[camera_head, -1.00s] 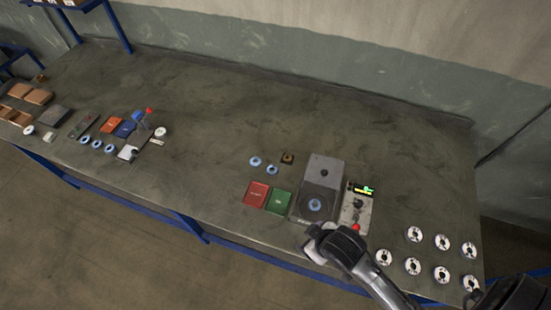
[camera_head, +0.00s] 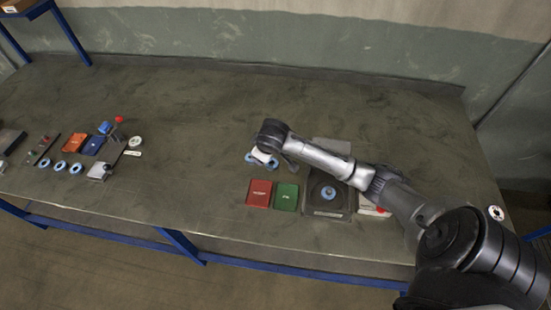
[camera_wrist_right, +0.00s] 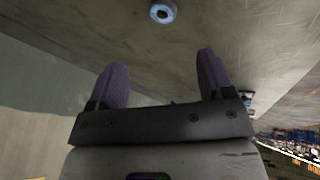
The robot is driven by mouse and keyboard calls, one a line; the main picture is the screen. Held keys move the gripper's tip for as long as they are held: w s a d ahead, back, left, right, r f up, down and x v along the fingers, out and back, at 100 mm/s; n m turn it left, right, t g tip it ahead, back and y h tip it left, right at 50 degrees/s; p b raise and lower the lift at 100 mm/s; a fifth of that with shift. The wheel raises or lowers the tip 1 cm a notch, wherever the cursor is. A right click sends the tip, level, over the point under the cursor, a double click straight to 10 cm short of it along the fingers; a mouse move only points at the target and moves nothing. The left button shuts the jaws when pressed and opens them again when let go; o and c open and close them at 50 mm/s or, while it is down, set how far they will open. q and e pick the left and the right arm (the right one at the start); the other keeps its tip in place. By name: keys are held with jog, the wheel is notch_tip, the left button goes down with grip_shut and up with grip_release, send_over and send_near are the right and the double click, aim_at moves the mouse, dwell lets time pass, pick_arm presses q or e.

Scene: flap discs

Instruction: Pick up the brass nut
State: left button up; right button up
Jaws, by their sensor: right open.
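The brass nut is not visible in either current view; the spot just right of the two loose blue-ringed discs is covered by my right arm in the head view. My right gripper (camera_wrist_right: 162,72) is open and empty, with bare tabletop between its fingers in the right wrist view. In the head view it is low over the table by the blue-ringed discs (camera_head: 249,158), largely hidden by its own wrist. One blue-ringed disc (camera_wrist_right: 163,12) lies beyond the fingertips in the wrist view. My left gripper is not in view.
A red box (camera_head: 260,193) and a green box (camera_head: 287,197) lie in front of the gripper. A dark plate with a blue-ringed disc (camera_head: 328,193) is right of them, under my forearm. More items, including an orange box (camera_head: 75,143), stand left. The middle table is clear.

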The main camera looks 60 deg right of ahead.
jog(key=d+f+m+g+y+b, duration=0.25)
jog(key=d+m, duration=0.45)
jog(key=d, duration=0.8)
jog(key=shift+m+g, duration=0.3)
jog(key=shift+g, duration=0.15)
jog(key=f, duration=0.5)
jog(key=w+f+b, duration=0.1)
jog(key=f, duration=0.2)
jog(key=shift+d+f, duration=0.3)
jog(key=shift+d, duration=0.1)
pick_arm(q)
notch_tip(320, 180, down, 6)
jog(key=b, duration=0.1)
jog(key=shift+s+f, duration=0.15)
pick_arm(e)
jog(key=shift+h, duration=0.25)
jog(key=shift+w+d+f, duration=0.1)
jog(key=shift+f, duration=1.15)
jog(key=shift+w+d+f, duration=0.1)
jog(key=shift+f, duration=1.15)
jog(key=c, duration=1)
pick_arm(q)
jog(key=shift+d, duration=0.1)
pick_arm(e)
jog(key=shift+c, duration=0.4)
jog(key=shift+r, duration=0.1)
